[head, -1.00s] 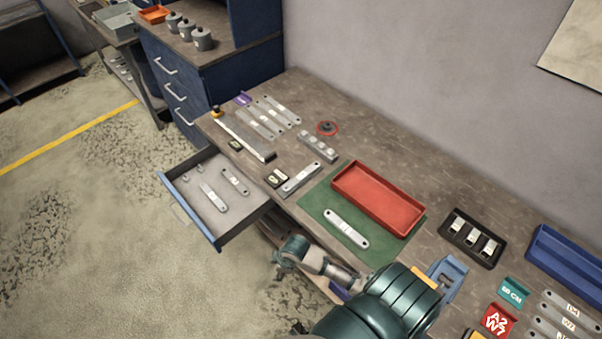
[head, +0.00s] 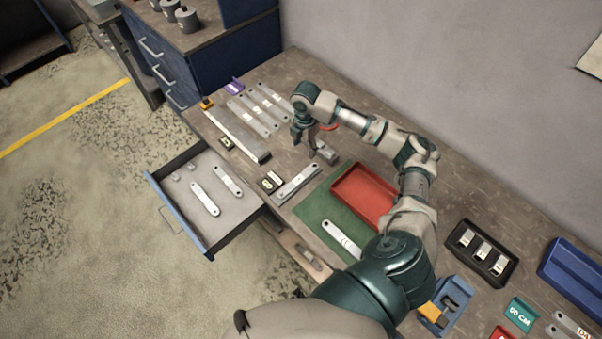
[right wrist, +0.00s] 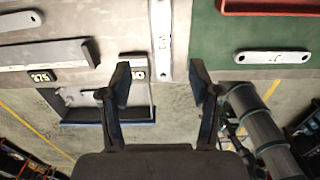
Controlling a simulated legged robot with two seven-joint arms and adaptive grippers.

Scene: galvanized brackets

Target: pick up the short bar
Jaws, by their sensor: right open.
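Several pale metal bars are in view, and I cannot tell by label which is the short one. Two lie in the open drawer, a longer one (head: 205,198) and a shorter one (head: 227,181). One bar (head: 342,239) lies on the green mat (head: 318,208), partly hidden by my arm; it also shows in the right wrist view (right wrist: 272,57). Another bar (head: 297,184) lies by the table's front edge, and in the right wrist view (right wrist: 161,38) it is ahead of the fingers. My right gripper (head: 304,147) is open and empty above the table. My left gripper is not in view.
The open drawer (head: 178,219) juts out in front of the table. A red tray (head: 362,197) sits on the mat. A row of bars (head: 258,109) and a long grey rail (head: 236,134) lie at the left. A black tray (head: 482,250) stands at the right.

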